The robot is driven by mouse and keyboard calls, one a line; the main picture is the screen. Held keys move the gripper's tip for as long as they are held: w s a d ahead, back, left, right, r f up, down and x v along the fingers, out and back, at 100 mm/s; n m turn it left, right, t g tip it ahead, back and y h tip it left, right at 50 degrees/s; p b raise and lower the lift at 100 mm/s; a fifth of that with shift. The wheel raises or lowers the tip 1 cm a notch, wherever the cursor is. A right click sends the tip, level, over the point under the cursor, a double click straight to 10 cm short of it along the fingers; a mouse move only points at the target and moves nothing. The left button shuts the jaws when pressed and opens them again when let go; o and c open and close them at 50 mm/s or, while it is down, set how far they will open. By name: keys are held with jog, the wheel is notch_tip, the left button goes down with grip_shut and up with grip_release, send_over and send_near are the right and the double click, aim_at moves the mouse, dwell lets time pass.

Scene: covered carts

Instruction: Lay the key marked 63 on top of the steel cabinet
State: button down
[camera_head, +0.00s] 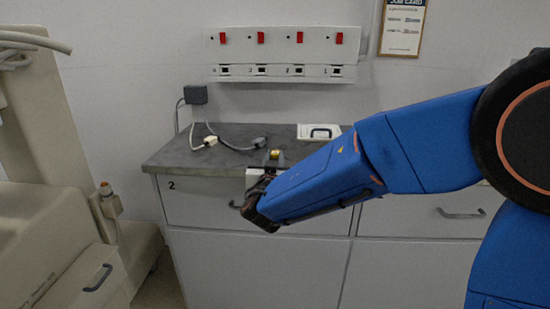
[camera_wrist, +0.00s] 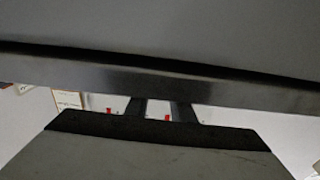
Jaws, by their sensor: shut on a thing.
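My gripper (camera_head: 254,201) is at the front of the drawer marked 2 (camera_head: 195,200), just below the grey worktop edge. It is shut on what looks like the drawer handle (camera_head: 236,205), whose left end shows beside it. The drawer front looks closed. In the wrist view my fingers (camera_wrist: 160,108) run up behind a wide grey slab (camera_wrist: 160,88) that hides their tips. I see no key marked 63, and I cannot tell which unit is the steel cabinet.
On the grey worktop (camera_head: 185,158) lie cables with plugs (camera_head: 210,141) and a white case (camera_head: 318,131). A small yellow-topped item (camera_head: 274,154) stands near the front edge. A switch panel (camera_head: 283,50) hangs above. A beige machine (camera_head: 50,225) stands at left.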

notch_tip(320, 180, down, 3)
jog(key=shift+s+r+g, duration=0.1)
jog(key=shift+g, duration=0.2)
jog(key=c, duration=1.5)
grip_release()
jog(key=shift+a, duration=0.1)
jog(key=shift+o, duration=0.2)
jog(key=shift+s, duration=0.1)
jog(key=s+r, duration=0.2)
jog(key=s, duration=1.5)
jog(key=shift+a, duration=0.45)
